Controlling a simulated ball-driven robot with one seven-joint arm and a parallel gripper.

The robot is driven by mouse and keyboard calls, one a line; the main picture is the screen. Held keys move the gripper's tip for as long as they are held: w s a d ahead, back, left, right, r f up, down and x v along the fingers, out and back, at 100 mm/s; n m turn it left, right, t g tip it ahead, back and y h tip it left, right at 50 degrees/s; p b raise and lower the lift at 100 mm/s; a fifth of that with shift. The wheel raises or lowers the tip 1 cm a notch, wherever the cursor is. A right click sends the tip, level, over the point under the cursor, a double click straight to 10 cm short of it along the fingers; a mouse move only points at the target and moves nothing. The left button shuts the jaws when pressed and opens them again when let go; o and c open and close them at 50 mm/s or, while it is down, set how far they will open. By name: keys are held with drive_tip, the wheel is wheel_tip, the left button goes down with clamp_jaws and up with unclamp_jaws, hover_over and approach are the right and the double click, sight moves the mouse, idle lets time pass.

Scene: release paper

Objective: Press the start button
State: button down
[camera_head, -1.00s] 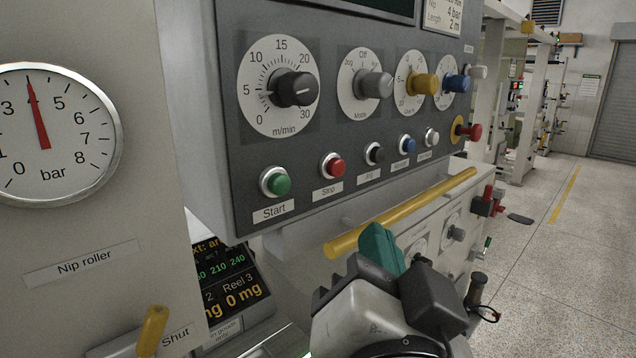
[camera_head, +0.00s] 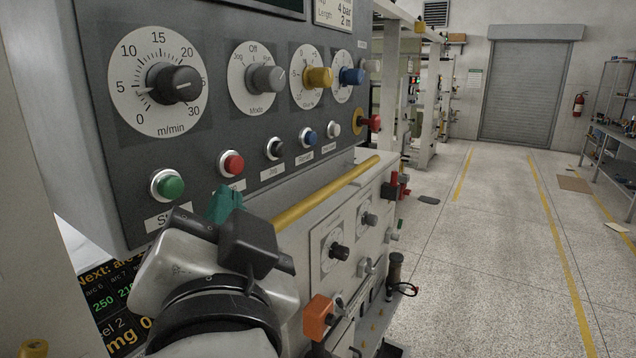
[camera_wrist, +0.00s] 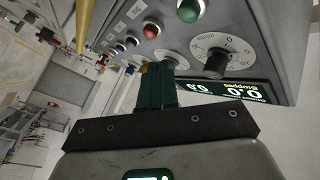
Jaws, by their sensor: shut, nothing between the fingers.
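The green Start button (camera_head: 168,185) sits in a silver ring at the lower left of the grey control panel (camera_head: 205,125). Its label below is partly covered by my arm in the head view. The button also shows at the top of the wrist view (camera_wrist: 189,9). My gripper (camera_head: 227,203) has green fingers, which are shut with nothing between them. In the head view they appear to the right of and below the Start button, just under the red Stop button (camera_head: 231,163). In the wrist view the fingers (camera_wrist: 156,75) point toward the panel. I see no contact with the button.
Several more buttons and knobs, including the speed knob (camera_head: 174,84), line the panel. A yellow rail (camera_head: 325,192) runs below it. A red knob (camera_head: 374,123) sticks out at the panel's right end. Open floor (camera_head: 480,260) lies to the right.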

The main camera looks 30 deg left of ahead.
sight(171, 187)
drive_tip(key=shift+w+a+b, duration=0.2)
drive_tip(key=shift+a+b, duration=0.2)
drive_tip(key=shift+a, duration=1.95)
drive_tip(key=shift+a, duration=0.4)
